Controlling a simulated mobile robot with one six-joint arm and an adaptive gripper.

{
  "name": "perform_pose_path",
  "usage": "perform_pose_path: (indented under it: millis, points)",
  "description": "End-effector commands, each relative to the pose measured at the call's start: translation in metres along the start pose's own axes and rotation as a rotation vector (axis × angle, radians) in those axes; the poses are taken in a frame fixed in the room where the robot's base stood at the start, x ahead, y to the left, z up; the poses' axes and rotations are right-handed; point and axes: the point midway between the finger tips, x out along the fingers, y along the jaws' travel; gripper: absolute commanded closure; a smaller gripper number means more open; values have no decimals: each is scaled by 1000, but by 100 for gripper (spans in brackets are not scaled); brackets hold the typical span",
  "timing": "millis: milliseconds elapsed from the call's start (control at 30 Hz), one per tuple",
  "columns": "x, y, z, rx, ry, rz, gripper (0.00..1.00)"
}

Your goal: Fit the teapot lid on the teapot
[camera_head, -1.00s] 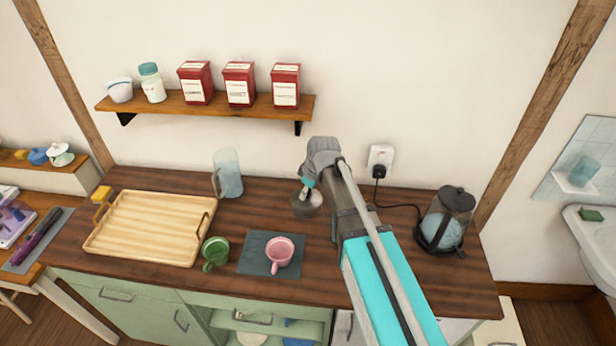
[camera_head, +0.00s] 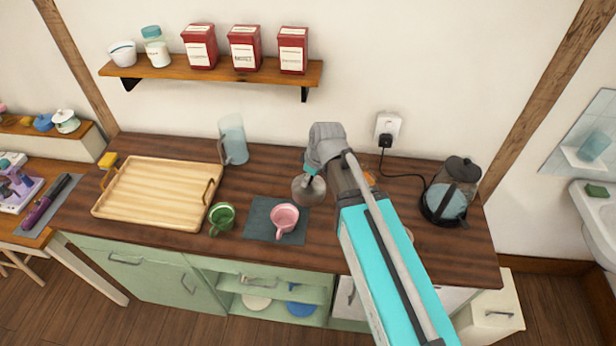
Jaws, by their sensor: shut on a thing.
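My gripper (camera_head: 311,178) is over the middle of the counter, pointing down. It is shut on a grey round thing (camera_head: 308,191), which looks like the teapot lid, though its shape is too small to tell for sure. The gripper's fingers are partly hidden by its wrist. I cannot make out a teapot with certainty. A small orange patch (camera_head: 369,178) shows just right of my arm, which hides whatever else is there.
A pink mug (camera_head: 284,217) stands on a dark mat (camera_head: 258,217), with a green mug (camera_head: 221,217) beside it. A wooden tray (camera_head: 140,195) lies left, a glass pitcher (camera_head: 234,140) behind. A corded kettle (camera_head: 450,195) stands right. A shelf (camera_head: 215,74) overhangs the back.

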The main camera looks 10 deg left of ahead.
Motion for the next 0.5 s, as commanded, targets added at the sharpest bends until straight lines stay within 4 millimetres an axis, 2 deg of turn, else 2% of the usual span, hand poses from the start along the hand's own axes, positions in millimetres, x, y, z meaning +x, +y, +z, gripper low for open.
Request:
perform_pose_path:
  millis: [500]
  points:
    - [7,0,2,0,0,0,100]
